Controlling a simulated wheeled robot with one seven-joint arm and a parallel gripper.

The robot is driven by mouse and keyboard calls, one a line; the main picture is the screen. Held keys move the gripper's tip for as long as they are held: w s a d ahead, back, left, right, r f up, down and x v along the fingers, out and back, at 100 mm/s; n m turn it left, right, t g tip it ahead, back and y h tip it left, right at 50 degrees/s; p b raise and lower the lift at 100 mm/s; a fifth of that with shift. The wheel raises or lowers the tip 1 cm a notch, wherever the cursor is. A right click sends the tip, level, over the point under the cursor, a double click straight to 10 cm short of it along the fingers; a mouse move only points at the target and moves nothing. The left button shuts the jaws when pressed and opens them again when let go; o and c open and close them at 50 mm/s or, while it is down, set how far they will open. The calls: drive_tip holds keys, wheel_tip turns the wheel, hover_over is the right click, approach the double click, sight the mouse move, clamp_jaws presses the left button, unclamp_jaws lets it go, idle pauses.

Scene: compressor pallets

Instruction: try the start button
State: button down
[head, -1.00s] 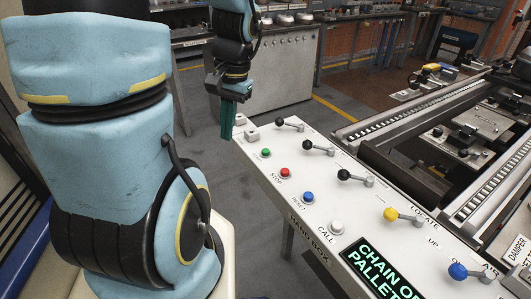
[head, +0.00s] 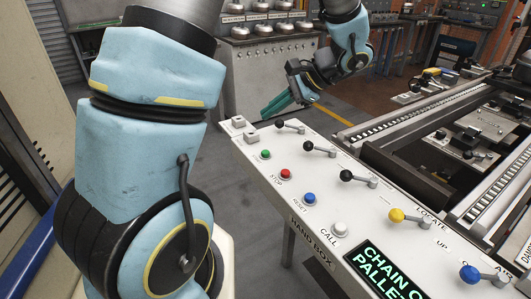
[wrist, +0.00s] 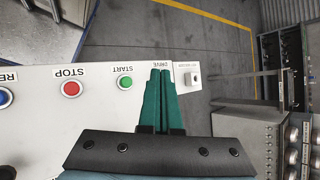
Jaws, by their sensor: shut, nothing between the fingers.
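The green start button (head: 265,154) sits on the white hand box panel (head: 318,222), at its far left end. In the wrist view the same green button (wrist: 125,82) lies just left of my fingertips, under the word START. My gripper (head: 268,114) is shut and empty, its green fingers pressed together. In the head view it hangs beyond the panel's far end, apart from the button. In the wrist view my gripper (wrist: 160,75) overlaps the panel's edge near the DRIVE label.
Beside the start button are a red stop button (head: 286,174), a blue reset button (head: 309,198) and a white call button (head: 341,229). Several levers, one with a yellow knob (head: 396,215), run along the right. A conveyor (head: 395,117) stands behind. Open floor lies left of the panel.

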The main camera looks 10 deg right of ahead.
drive_tip(key=shift+f+b, duration=2.95)
drive_tip(key=shift+f, duration=1.25)
drive_tip(key=shift+f, duration=0.15)
drive_tip(key=shift+f, duration=0.25)
drive_tip(key=shift+f+b, duration=0.5)
drive_tip(key=shift+b, duration=0.1)
drive_tip(key=shift+r, duration=0.1)
drive_tip(key=shift+r+p, duration=0.8)
drive_tip(key=shift+r, duration=0.05)
wheel_tip(320, 180, up, 5)
drive_tip(key=p, duration=0.4)
